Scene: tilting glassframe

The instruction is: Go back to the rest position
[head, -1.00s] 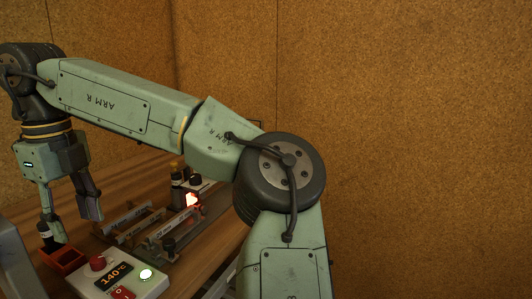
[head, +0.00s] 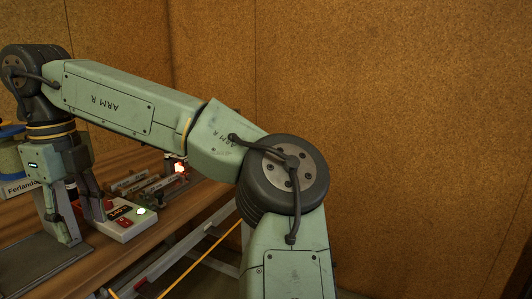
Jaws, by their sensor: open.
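My gripper (head: 78,215) is at the left of the head view, below the bent end of my green arm, pointing down. Whether the fingertips touch anything below cannot be told.
A white control box (head: 125,222) with a display, a red knob and a green-lit button stands right of my gripper. Metal rails (head: 150,187) and a glowing lamp (head: 180,168) lie behind it. A dark plate (head: 35,268) and a box labelled "Ferlandi" (head: 18,188) are at the left. Cork-like walls (head: 420,130) stand behind.

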